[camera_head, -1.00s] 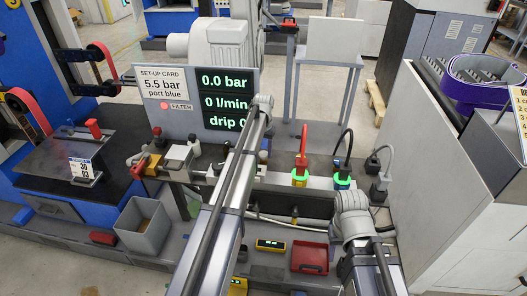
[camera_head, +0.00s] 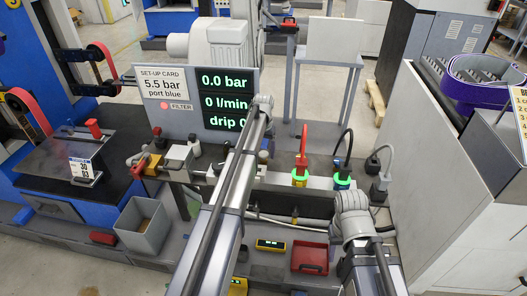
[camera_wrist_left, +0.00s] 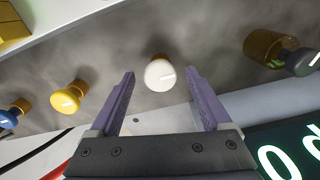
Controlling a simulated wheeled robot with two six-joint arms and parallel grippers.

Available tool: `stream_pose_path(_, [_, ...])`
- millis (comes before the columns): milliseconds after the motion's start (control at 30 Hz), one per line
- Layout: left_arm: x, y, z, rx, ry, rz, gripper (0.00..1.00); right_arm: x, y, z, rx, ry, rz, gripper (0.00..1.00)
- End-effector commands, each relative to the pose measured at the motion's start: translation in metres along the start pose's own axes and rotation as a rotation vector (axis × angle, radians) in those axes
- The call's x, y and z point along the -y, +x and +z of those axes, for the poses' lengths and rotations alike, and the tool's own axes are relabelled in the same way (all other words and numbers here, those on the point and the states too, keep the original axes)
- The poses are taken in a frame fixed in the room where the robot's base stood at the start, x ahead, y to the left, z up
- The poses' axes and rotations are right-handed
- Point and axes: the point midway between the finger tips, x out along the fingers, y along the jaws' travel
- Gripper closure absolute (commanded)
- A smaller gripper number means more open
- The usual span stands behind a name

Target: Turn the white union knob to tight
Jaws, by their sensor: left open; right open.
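The white union knob (camera_wrist_left: 160,75) shows in the left wrist view, round and pale, on a brass-coloured neck against a grey surface. My left gripper (camera_wrist_left: 159,74) is open, with its two purple fingers to either side of the knob in the picture. A gap shows between the knob and each finger, so neither appears to touch it. I cannot tell how deep the knob sits between the fingertips. In the head view, my left arm runs up the middle, and its gripper and the knob cannot be made out. My right gripper is not in view.
A yellow knob (camera_wrist_left: 69,97) and a blue knob (camera_wrist_left: 8,118) lie left of the white one; a dark knob (camera_wrist_left: 302,62) lies right. The display (camera_head: 224,98) reads 0.0 bar. A red tray (camera_head: 310,257) and grey bin (camera_head: 143,226) stand in front.

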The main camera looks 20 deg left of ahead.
Motion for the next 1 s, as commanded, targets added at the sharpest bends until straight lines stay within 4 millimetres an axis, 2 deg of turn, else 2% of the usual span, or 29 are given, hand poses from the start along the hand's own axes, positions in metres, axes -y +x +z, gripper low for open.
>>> stream_pose_path(267, [0.0,-0.008,0.0,0.0,0.0,0.0,0.19,-0.001,-0.008,0.001,0.0,0.0,0.0,0.5])
stream_pose_path(800, [0.0,-0.072,0.0,0.0,0.0,0.0,0.19,-0.007,-0.072,0.004,0.0,0.0,0.0,0.5])
stream_pose_path(1000, [0.0,-0.079,0.0,0.0,0.0,0.0,0.19,-0.007,-0.079,0.005,0.0,0.0,0.0,0.5])
